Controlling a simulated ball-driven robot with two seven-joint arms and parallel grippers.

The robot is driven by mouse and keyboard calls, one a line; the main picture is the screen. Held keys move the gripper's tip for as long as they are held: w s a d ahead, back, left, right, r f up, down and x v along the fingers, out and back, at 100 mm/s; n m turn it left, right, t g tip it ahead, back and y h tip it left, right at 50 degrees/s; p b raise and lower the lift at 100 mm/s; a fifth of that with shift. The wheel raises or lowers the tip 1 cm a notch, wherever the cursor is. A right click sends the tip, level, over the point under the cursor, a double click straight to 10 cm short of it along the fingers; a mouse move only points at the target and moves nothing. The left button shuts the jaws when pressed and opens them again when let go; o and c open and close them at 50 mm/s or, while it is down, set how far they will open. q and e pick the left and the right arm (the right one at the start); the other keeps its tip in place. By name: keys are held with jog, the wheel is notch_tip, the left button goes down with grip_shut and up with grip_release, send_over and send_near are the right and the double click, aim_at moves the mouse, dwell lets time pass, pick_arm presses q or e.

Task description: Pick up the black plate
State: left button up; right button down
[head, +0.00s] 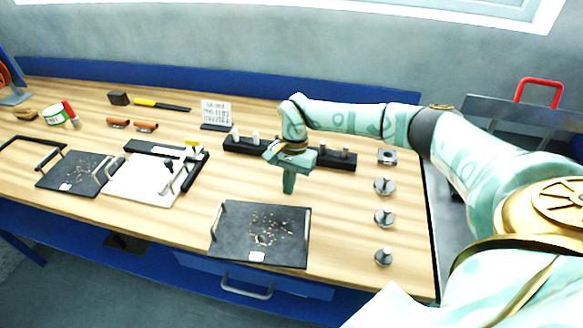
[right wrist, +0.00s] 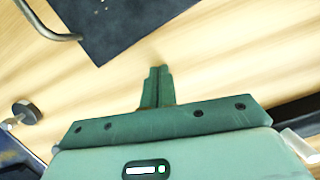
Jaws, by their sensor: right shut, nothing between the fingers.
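A black plate (head: 285,245) with metal side handles, a small white label and scattered brown bits lies on the near middle of the wooden bench. A second dark plate (head: 55,180) with handles and similar bits lies at the left. My right gripper (head: 289,190) is shut and empty, pointing down above the bench, just behind the middle plate. In the right wrist view its closed fingers (right wrist: 156,72) are apart from a dark plate (right wrist: 110,25), whose metal handle (right wrist: 55,32) also shows. My left gripper is not in view.
A white plate (head: 130,180) with a black frame lies between the dark plates. A black rack (head: 240,147) with pegs stands behind my gripper. Several metal knobs (head: 384,218) line the right side. The bench's front edge is close to the middle plate.

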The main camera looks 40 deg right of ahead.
aim_at(274, 214)
jog(key=shift+s+a+r, duration=0.1)
jog(key=shift+s+a, duration=0.3)
jog(key=shift+a, duration=0.25)
jog(key=shift+s+a+r, duration=0.1)
jog(key=shift+s+a, duration=0.25)
jog(key=shift+a, duration=0.25)
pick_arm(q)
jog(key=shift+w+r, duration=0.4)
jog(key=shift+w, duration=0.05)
pick_arm(e)
jog(key=shift+a, duration=0.1)
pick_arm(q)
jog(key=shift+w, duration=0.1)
